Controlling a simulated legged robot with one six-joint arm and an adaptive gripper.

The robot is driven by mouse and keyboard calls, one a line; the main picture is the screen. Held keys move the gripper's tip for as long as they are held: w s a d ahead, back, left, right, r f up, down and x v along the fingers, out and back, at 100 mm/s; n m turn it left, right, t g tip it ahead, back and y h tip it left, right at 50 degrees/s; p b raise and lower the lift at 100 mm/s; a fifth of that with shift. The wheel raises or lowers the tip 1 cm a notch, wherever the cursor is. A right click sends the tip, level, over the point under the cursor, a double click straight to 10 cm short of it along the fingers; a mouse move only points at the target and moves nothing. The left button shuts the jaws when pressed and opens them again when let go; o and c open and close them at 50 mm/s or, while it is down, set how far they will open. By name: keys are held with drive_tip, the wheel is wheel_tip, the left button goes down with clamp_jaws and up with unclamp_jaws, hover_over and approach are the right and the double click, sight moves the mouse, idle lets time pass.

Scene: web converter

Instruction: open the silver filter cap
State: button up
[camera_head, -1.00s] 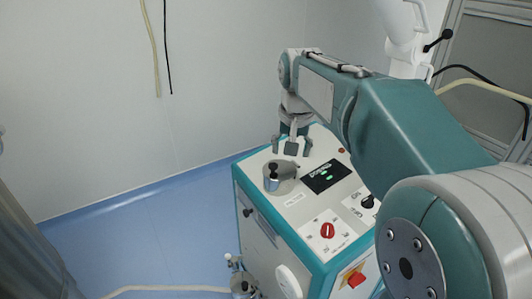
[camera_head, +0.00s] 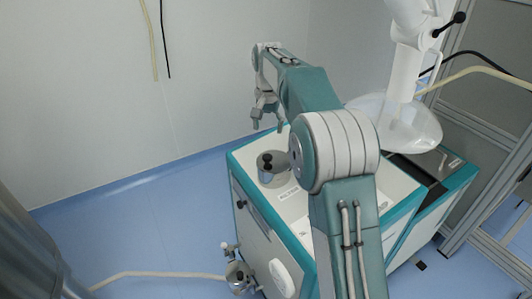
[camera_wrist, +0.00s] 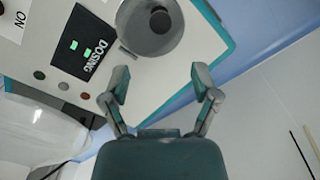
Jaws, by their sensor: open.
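The silver filter cap (camera_head: 272,170) is a round metal lid with a black knob (camera_head: 267,161) on top, seated on the left part of the machine's white top. In the wrist view the cap (camera_wrist: 137,32) is at the top middle, partly cut off by the frame edge, with its dark knob (camera_wrist: 160,20) showing. My gripper (camera_head: 267,122) is above and behind the cap in the head view, apart from it. In the wrist view my gripper (camera_wrist: 163,92) has its two fingers spread, with nothing between them.
The white and teal machine (camera_head: 262,226) stands on the blue floor. My arm hides much of its panel in the head view. The wrist view shows the DOSING display (camera_wrist: 84,44). A clear dome (camera_head: 398,122) stands at the right. A pale hose (camera_head: 160,275) lies on the floor.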

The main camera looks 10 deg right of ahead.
sight(267, 156)
drive_tip(key=f, duration=0.8)
drive_tip(key=shift+a+f, duration=0.3)
drive_tip(key=shift+f, duration=0.4)
drive_tip(key=shift+d+f, duration=0.25)
drive_tip(key=shift+f, duration=0.05)
drive_tip(key=shift+a, duration=0.15)
clamp_jaws()
